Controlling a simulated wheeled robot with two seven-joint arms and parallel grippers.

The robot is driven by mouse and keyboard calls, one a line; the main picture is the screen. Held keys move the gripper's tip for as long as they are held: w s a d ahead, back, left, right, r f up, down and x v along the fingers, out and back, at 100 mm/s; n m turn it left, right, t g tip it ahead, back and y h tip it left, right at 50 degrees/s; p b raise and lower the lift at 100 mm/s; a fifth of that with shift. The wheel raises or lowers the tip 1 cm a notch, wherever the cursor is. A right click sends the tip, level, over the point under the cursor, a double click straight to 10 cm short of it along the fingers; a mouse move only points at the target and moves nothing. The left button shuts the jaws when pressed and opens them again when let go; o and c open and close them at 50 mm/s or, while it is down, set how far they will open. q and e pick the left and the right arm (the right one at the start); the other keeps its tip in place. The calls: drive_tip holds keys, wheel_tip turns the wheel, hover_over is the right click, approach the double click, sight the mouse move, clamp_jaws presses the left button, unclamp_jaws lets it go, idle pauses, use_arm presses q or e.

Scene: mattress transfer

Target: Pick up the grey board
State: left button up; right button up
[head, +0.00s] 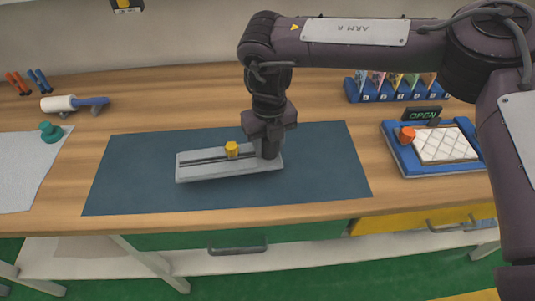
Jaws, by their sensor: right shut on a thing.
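The grey board (215,170) is a flat light-grey slab with a long slot and a yellow knob (232,149) on its top. It is over the dark blue mat (330,165), set slightly at an angle. I cannot tell whether it rests on the mat or is just above it. My right gripper (268,153) points down and is shut on the grey board near its right end. The arm hides part of that end. My left gripper is not in view.
A blue tray (401,158) with a white quilted pad (445,146) and an orange knob (407,134) stands at right, below an "OPEN" display (422,115). A blue rack (375,97) stands behind. A roller (60,103) and teal knob (50,131) lie left. Much of the mat is bare.

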wheel_tip(320, 180, up, 8)
drive_tip(key=shift+f+b, duration=0.1)
drive_tip(key=shift+b, duration=0.3)
wheel_tip(320, 180, up, 8)
drive_tip(key=p, duration=0.1)
drive_tip(key=shift+f+b, duration=3.45)
drive_tip(key=shift+f, duration=5.45)
drive_tip(key=shift+f+b, duration=0.3)
drive_tip(key=shift+f, duration=0.7)
